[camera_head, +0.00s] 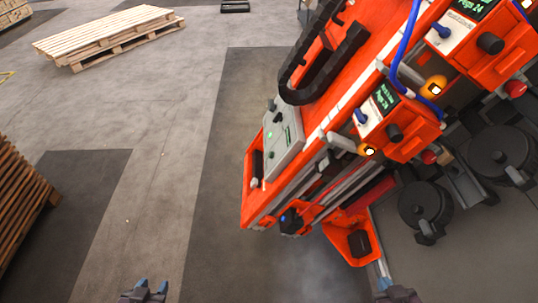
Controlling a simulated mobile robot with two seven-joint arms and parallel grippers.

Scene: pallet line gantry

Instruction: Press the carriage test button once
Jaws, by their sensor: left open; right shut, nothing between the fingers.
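An orange gantry machine (318,90) fills the right half of the head view, tilted in the picture. On its near end is a grey control box (283,140) with small controls and a small green mark. I cannot tell which control is the carriage test button, as labels there are too small to read. My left gripper (151,287) is at the bottom edge, left of the machine, open and empty over the floor. My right gripper (385,284) is at the bottom edge, below an orange bracket (345,240), shut and empty; both grippers are apart from the grey box.
Orange units with small screens (382,97), black knobs and amber lamps line the machine's right side, near black round discs (425,200). A blue cable (396,65) hangs there. A wooden pallet (108,38) lies at the back left, stacked pallets (20,195) at left. Floor between is clear.

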